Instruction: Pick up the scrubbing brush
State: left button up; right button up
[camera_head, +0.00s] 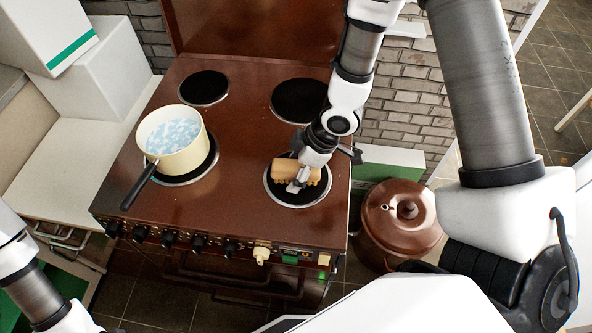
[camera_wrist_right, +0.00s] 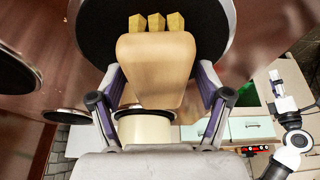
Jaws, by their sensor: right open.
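The scrubbing brush (camera_head: 282,169) has a tan wooden block and yellow bristle tufts. It lies on the front right black hotplate (camera_head: 290,195) of the brown stove. It also shows in the right wrist view (camera_wrist_right: 156,65), with its bristles at the far end. My right gripper (camera_head: 313,174) is open right over the brush, and partly hides it in the head view. In the wrist view its fingers stand on either side of the block's near part. My left gripper (camera_wrist_right: 277,82) shows only small in the wrist view, and its jaws are unclear.
A cream pot (camera_head: 172,160) of bluish water stands on the front left hotplate, its black handle pointing to the front. A copper-brown lidded pot (camera_head: 400,215) stands lower, right of the stove. White boxes (camera_head: 98,85) stand at left. The stove's middle is clear.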

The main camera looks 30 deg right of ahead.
jog(key=shift+f, duration=0.25)
jog(key=shift+c, duration=0.3)
jog(key=c, duration=1.2)
jog(key=shift+r, duration=0.15)
